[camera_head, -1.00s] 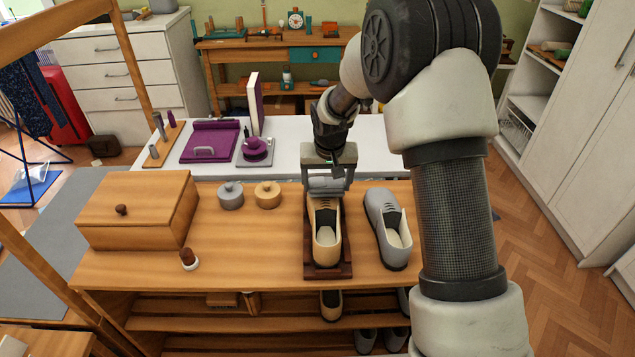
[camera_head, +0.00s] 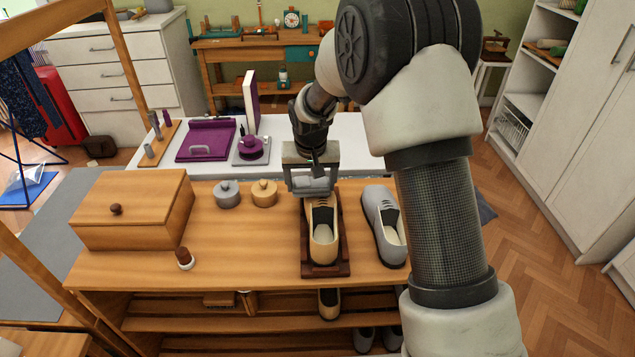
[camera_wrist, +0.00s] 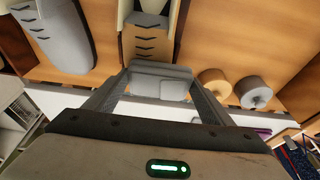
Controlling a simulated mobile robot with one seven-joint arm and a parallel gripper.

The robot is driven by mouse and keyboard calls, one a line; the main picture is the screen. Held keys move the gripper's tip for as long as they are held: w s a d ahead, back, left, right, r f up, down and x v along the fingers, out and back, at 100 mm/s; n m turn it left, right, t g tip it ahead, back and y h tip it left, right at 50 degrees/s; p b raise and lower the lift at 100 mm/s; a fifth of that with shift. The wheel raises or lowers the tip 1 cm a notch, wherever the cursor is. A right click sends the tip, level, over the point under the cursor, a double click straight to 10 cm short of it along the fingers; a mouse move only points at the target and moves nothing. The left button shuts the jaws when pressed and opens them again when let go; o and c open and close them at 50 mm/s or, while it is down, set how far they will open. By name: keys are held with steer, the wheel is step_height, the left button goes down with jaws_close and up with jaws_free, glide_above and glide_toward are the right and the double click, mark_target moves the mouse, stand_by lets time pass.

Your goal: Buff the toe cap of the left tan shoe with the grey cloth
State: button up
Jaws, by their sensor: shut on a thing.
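A tan shoe (camera_head: 323,228) with a dark tongue sits on a dark wooden stand (camera_head: 325,270) on the bench, its toe pointing away from the bench front. My gripper (camera_head: 311,187) is shut on the grey cloth (camera_head: 310,184), a folded pad. It is at the toe end, a little left of the shoe's middle. The cloth hides part of the toe cap; I cannot tell whether they touch. In the wrist view the cloth (camera_wrist: 160,84) lies between the fingers, close by the tan shoe's toe (camera_wrist: 148,42). Another tan shoe (camera_head: 328,303) is on the shelf below.
A grey shoe (camera_head: 384,222) stands close right of the stand. Left are a grey round tin (camera_head: 227,195), a tan round tin (camera_head: 264,193), a wooden box (camera_head: 133,210) and a small brush (camera_head: 184,259).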

steer(key=shift+s+d+f, duration=0.1)
steer(key=shift+s+d, duration=0.05)
steer(key=shift+d, duration=2.35)
steer(key=shift+w+a, duration=0.4)
steer(key=shift+a, duration=0.3)
steer(key=shift+w+a, duration=0.35)
steer(key=shift+a, duration=0.3)
steer(key=shift+w+a+f, duration=0.1)
steer(key=shift+w+a, duration=0.2)
steer(key=shift+a, duration=0.3)
steer(key=shift+w+a, duration=0.3)
steer(key=shift+a, duration=0.25)
steer(key=shift+s+d+f+b, duration=0.1)
steer(key=shift+d+b, duration=0.05)
steer(key=shift+d, duration=1.15)
steer(key=shift+s+d+f+b, duration=0.1)
steer(key=shift+d+b, duration=0.05)
steer(key=shift+d, duration=1.1)
steer(key=shift+s+a+r, duration=0.1)
steer(key=shift+s+a, duration=0.1)
steer(key=shift+a, duration=0.7)
steer(key=shift+s+a+f, duration=0.1)
steer(key=shift+s+a, duration=0.1)
steer(key=shift+a, duration=0.7)
steer(key=shift+s+a+r, duration=0.1)
steer(key=shift+s+a, duration=0.1)
steer(key=shift+a, duration=0.7)
